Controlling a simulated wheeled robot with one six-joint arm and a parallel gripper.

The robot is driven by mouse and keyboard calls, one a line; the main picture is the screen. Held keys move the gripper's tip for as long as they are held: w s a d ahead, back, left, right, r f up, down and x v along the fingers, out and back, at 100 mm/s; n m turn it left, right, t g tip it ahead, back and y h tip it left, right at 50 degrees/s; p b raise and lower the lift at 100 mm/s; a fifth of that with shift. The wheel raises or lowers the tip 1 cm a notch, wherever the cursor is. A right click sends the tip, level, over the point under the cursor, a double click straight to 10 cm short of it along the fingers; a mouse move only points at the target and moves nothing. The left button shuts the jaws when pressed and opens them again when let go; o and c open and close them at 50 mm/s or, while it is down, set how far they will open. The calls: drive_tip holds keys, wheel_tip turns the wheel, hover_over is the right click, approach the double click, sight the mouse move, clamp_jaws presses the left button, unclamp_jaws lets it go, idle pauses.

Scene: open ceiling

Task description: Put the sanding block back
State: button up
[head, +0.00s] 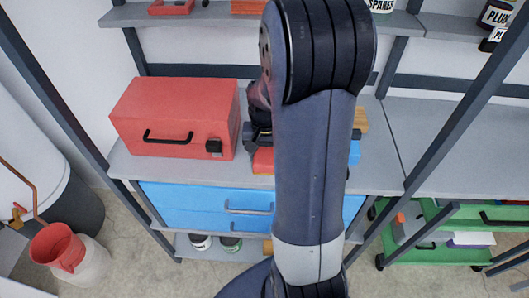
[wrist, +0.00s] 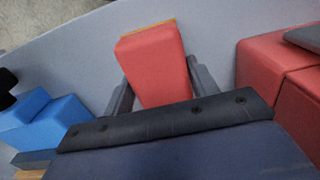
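A red block with a thin orange-tan edge (wrist: 154,68), apparently the sanding block, lies between the two fingers of my gripper (wrist: 158,75) in the wrist view. One finger stands close along each side. I cannot tell whether they press on the block or only flank it. In the head view the red block (head: 263,160) shows partly beside my arm, low over the shelf near its front edge. My dark gripper (head: 259,130) is just behind it, largely hidden by the arm. Whether the block rests on the shelf is unclear.
A red toolbox (head: 175,117) stands left of the block on the grey shelf (head: 388,180). A blue object (head: 354,153) and a wooden piece (head: 361,120) show right of my arm. Blue drawers (head: 190,207) are below. The shelf further right (head: 440,140) is partly clear.

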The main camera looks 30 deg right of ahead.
sight(264, 152)
drive_tip(key=o, duration=0.4)
drive_tip(key=shift+r, duration=0.1)
wheel_tip(264, 152, up, 12)
idle(0.5)
drive_tip(key=shift+r, duration=0.1)
